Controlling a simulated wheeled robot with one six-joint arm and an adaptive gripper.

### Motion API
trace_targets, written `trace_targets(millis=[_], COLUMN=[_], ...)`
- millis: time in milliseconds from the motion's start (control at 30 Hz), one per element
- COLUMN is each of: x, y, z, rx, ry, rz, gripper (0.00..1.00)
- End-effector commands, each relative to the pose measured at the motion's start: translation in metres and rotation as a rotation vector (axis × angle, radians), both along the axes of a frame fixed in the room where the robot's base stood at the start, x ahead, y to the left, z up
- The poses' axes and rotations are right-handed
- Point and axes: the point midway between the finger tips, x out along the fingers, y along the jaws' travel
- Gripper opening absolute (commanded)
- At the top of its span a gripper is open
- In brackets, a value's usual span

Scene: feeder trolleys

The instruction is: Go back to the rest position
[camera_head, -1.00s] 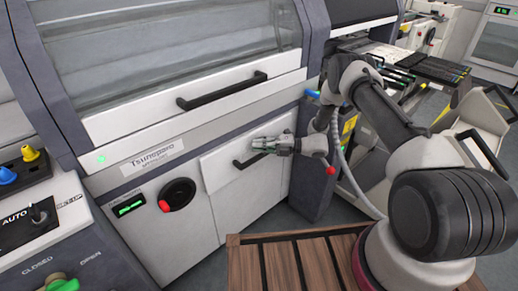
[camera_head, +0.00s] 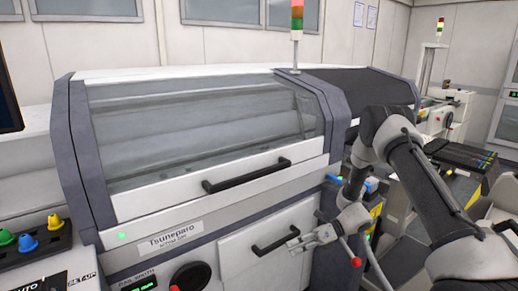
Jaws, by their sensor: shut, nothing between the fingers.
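My gripper (camera_head: 294,245) is at the lower middle of the view, at the end of my arm, which comes in from the right. It points left and is shut with nothing in it. It is in front of the white lower door of the machine, close to the right end of that door's black handle (camera_head: 275,236). I cannot tell whether it touches the handle. The machine (camera_head: 130,205) has its large windowed cover down, with a long black handle (camera_head: 247,176) across it.
A control panel with coloured knobs (camera_head: 28,243) stands at the lower left. A signal tower (camera_head: 297,30) rises behind the machine. A trolley with dark feeders (camera_head: 468,158) is at the right, beyond my arm. Open air lies in front of the cover.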

Motion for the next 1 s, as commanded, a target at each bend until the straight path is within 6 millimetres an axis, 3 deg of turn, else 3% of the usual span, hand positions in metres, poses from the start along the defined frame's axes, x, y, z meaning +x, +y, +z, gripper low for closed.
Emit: trace_targets(millis=[267,500,800,1000], x=[-0.069,-0.125,-0.187,-0.229], y=[-0.066,-0.138,-0.208,-0.235], z=[0.076,0.166,0.261,0.308], rx=[-0.115,-0.186,-0.324,-0.513], ry=[-0.526,-0.971,-1.318,-1.435], rz=[0.515,1.038,1.573,1.768], gripper=[0.0,0.0,0.0,0.0])
